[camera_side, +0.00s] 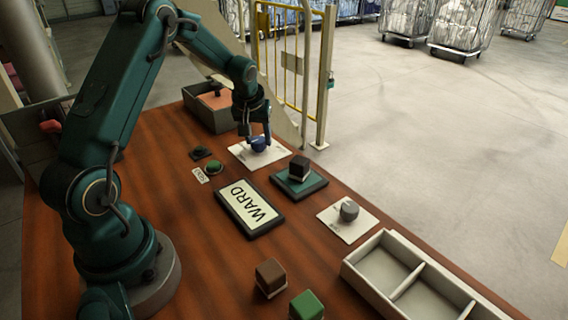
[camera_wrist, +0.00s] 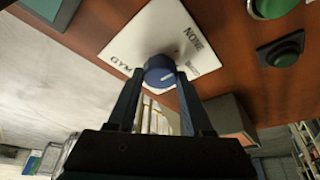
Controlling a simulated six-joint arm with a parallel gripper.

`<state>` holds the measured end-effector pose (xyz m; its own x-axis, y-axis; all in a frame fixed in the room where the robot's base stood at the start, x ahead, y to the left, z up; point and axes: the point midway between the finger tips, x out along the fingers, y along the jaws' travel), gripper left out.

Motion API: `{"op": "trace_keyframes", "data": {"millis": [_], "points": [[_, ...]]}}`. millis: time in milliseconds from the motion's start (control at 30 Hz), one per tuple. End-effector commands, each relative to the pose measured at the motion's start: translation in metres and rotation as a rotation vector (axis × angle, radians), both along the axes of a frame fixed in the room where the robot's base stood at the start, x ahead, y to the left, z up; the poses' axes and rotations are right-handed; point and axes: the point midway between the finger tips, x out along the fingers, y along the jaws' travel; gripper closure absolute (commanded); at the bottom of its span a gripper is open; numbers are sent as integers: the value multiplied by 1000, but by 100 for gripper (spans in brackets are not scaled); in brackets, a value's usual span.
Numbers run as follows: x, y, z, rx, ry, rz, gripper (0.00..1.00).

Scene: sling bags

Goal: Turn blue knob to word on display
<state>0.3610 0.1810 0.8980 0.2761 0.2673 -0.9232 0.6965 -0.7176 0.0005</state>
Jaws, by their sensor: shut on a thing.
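The blue knob (camera_side: 259,144) sits on a white plate (camera_side: 280,157) near the far edge of the table. My gripper (camera_side: 257,139) reaches down with its two fingers shut on the knob's sides. The plate (camera_wrist: 150,30) there carries the words NONE and GYM, plus a third label near the right fingertip, too small and partly covered to read. The mark appears to point towards that third label. The display (camera_side: 249,207) reads WARD.
A green button (camera_side: 214,166) and a darker one (camera_side: 201,152) are left of the plate. A grey box (camera_side: 205,115) stands behind.

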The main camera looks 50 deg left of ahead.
Motion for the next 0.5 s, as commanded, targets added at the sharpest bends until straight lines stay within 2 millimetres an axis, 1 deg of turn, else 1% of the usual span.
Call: {"op": "trace_keyframes", "data": {"millis": [267,500], "points": [[-2,1,0,-2,3,-111,100],[-3,2,0,-6,3,-286,100]]}}
